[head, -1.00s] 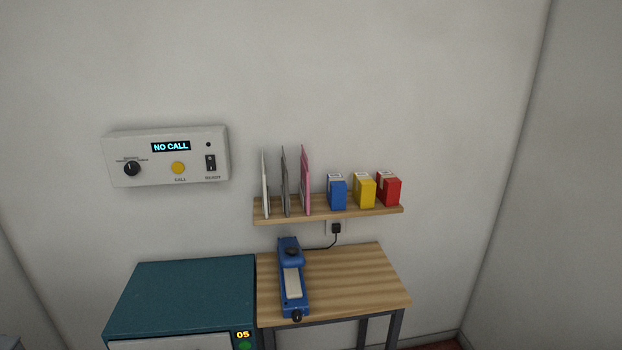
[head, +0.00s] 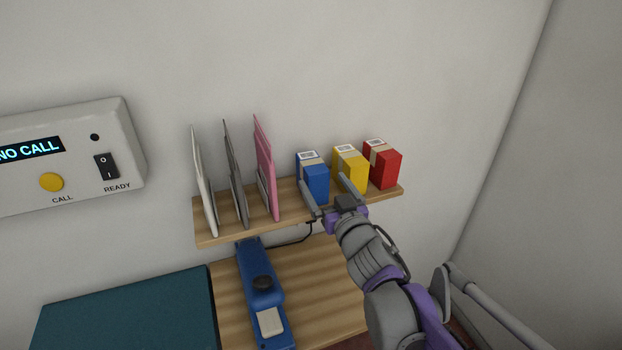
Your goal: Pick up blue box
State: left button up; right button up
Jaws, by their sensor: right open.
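The blue box (head: 313,181) stands upright on the wooden wall shelf (head: 208,236), between the pink envelope and the yellow box. My right gripper (head: 327,194) reaches up from the lower right. It is open and empty, with one finger at the front left of the blue box and the other in front of the yellow box (head: 350,168). Whether a finger touches a box I cannot tell. My left gripper is not in view.
A red box (head: 384,164) stands right of the yellow one. White, grey and pink (head: 264,165) envelopes stand upright on the left. Below are a wooden table (head: 318,290) with a blue device (head: 262,290) and a teal cabinet (head: 130,318). A control panel (head: 75,155) hangs left.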

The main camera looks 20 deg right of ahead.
aim_at(305, 153)
jog(key=shift+w+d+r, duration=0.15)
jog(key=shift+w, duration=1.3)
jog(key=w, duration=0.2)
jog(key=w+p, duration=0.1)
jog(key=w, duration=0.1)
jog(key=shift+w+r, duration=0.2)
jog(key=shift+w, duration=0.05)
jog(key=shift+w+d, duration=0.1)
jog(key=shift+w, duration=0.3)
jog(key=shift+s, duration=0.1)
grip_shut()
